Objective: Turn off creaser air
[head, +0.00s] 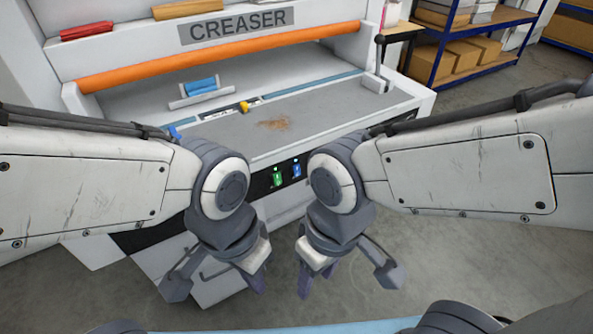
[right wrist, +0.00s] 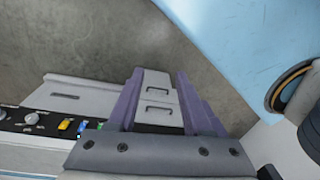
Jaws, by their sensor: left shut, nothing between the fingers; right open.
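The creaser (head: 330,128) is a large white and grey machine with an orange roller bar and a "CREASER" sign. On its dark front panel (head: 262,186) I see a green switch (head: 278,178) and a blue switch (head: 296,169). In the right wrist view the panel also shows a yellow switch (right wrist: 65,125) and a knob (right wrist: 30,117). I cannot read which one is for air. My left gripper (head: 216,288) is shut and empty, below and left of the switches. My right gripper (head: 347,285) is open and empty, below and right of them, apart from the panel.
White drawers (head: 205,272) with dark handles sit under the panel. A blue clip-like piece (head: 200,88) and a brown smear (head: 274,124) are on the creaser bed. A shelf with cardboard boxes (head: 458,62) stands at the upper right. The grey floor at right is clear.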

